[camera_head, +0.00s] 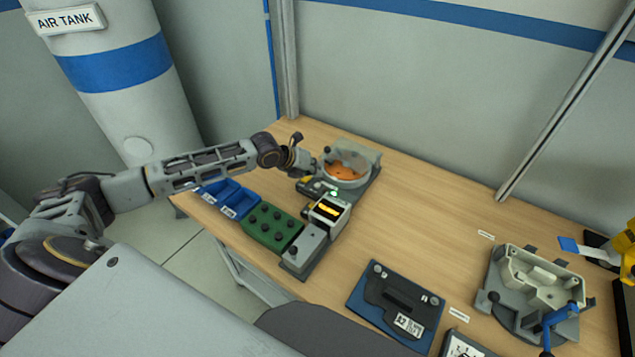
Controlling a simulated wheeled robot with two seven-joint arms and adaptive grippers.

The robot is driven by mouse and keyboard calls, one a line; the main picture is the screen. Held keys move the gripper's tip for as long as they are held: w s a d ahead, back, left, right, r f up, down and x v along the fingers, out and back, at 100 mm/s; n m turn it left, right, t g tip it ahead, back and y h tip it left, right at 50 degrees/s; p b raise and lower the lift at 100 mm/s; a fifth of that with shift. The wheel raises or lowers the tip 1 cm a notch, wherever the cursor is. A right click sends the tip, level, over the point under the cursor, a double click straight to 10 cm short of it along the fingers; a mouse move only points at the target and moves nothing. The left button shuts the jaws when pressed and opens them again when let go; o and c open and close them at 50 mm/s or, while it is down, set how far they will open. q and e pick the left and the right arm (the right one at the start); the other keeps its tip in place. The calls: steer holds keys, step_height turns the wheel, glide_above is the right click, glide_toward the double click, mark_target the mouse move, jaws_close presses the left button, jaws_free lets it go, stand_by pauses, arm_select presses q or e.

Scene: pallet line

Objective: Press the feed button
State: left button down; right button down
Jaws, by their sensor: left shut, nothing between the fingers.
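The parts feeder stands at the back of the wooden table, with a round grey bowl (347,168) that has orange contents. In front of the bowl a small green lit spot (334,193) shows on the feeder; I cannot tell for sure whether it is the feed button or a lamp. My left arm reaches in from the left, and its gripper (310,170) is at the left side of the bowl, just above the feeder's front part. It is shut and empty. I cannot tell whether its tips touch anything. My right gripper is out of view.
A unit with a lit orange display (328,210) stands before the feeder. Left of it are a green tray (268,228) with black knobs and blue bins (232,200). A dark blue plate (398,303) and a grey fixture (530,290) lie to the right. The table's middle is clear.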

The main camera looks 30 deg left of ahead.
arm_select(q)
steer(key=shift+r+p, duration=1.25)
steer(key=shift+r, duration=0.25)
